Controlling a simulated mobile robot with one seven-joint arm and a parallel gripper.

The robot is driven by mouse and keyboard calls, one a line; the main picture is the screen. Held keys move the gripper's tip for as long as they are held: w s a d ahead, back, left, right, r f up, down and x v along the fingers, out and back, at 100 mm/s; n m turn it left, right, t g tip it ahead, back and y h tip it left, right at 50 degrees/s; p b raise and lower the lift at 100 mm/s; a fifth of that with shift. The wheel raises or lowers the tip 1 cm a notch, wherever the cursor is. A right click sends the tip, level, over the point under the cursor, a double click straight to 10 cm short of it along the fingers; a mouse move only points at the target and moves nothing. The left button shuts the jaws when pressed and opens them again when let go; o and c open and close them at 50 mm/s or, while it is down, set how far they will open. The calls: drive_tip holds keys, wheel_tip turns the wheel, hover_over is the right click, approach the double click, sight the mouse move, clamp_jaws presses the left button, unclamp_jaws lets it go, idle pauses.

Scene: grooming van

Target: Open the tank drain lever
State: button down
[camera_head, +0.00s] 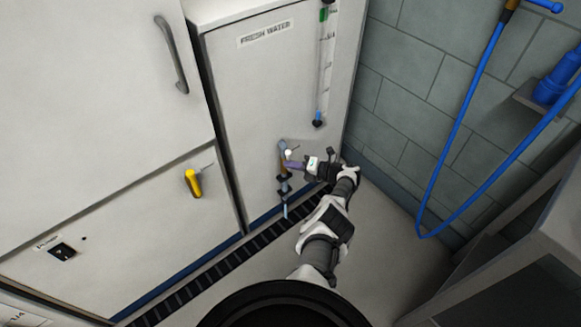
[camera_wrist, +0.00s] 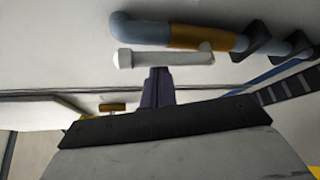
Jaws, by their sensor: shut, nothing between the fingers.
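The drain lever (camera_wrist: 165,58) is a white bar with a rounded knob at its left end in the wrist view. It runs roughly alongside a grey pipe (camera_wrist: 140,32) with a brass-coloured valve body (camera_wrist: 195,37). In the head view the lever's white knob (camera_head: 289,153) shows low on the fresh water tank front (camera_head: 260,90). My gripper (camera_head: 289,164) is at the valve, its purple fingers shut and empty. In the wrist view the fingertips (camera_wrist: 158,71) appear right at the lever's middle; I cannot tell whether they touch it.
A yellow handle (camera_head: 193,182) sits on the cabinet panel to the left. A dark floor grate (camera_head: 190,290) runs along the cabinet base. A blue hose (camera_head: 455,140) hangs on the tiled wall at right. A dark shelf unit (camera_head: 520,270) stands at lower right. Floor between is clear.

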drive_tip(key=shift+r, duration=0.1)
idle(0.6)
drive_tip(key=s+d+p, duration=0.2)
drive_tip(key=s+d, duration=0.4)
drive_tip(key=s, duration=0.1)
drive_tip(key=shift+d+p, duration=0.35)
